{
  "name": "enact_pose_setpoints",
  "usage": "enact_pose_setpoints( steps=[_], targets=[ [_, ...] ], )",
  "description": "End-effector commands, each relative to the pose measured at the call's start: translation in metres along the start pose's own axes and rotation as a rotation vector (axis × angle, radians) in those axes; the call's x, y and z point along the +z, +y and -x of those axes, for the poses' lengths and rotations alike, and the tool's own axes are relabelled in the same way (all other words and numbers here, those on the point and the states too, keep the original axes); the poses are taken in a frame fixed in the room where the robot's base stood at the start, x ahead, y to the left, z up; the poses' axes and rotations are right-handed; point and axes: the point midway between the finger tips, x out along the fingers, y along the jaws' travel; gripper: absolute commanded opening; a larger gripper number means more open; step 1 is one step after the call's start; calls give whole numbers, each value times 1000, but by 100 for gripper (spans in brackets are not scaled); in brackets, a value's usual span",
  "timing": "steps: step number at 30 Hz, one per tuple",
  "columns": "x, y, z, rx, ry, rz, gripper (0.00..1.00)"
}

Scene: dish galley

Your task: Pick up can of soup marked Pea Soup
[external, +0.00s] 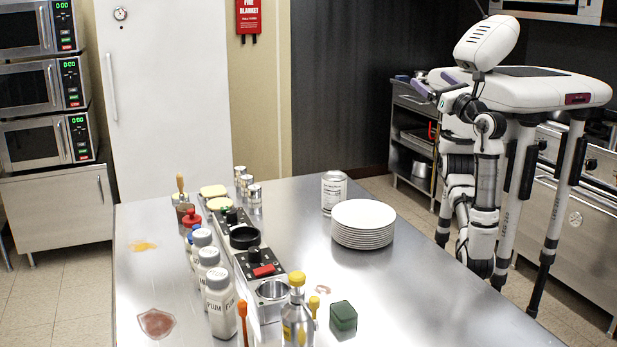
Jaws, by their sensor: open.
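A silver can with a pale label (334,190) stands upright on the steel table, just behind a stack of white plates. Its label is too small to read, so I cannot tell whether it says Pea Soup. Several smaller cans (254,196) stand at the far left of the table, also with unreadable labels. My gripper (432,85) is raised beyond the table's right edge, to the right of the silver can and well apart from it. It is open, and I see nothing held in it.
The plate stack (363,224) stands close in front of the can. Bottles (219,303), black countertop units (262,268) and a green block (343,316) crowd the table's left and front. The steel table (440,297) is clear at right. A shelf rack (412,135) stands behind my arm.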

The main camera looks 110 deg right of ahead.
Motion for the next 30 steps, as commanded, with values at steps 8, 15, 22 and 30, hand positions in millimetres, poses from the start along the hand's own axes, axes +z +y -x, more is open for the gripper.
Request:
enact_pose_setpoints(
  steps=[8, 15, 22, 30],
  targets=[
    [-50, 88, -88, 195, 536, -19, 93],
    [-147, 157, -135, 278, 1166, 114, 93],
    [-199, 201, -116, 446, 1665, 185, 93],
    [-210, 217, -95, 547, 1868, 214, 93]
  ],
)
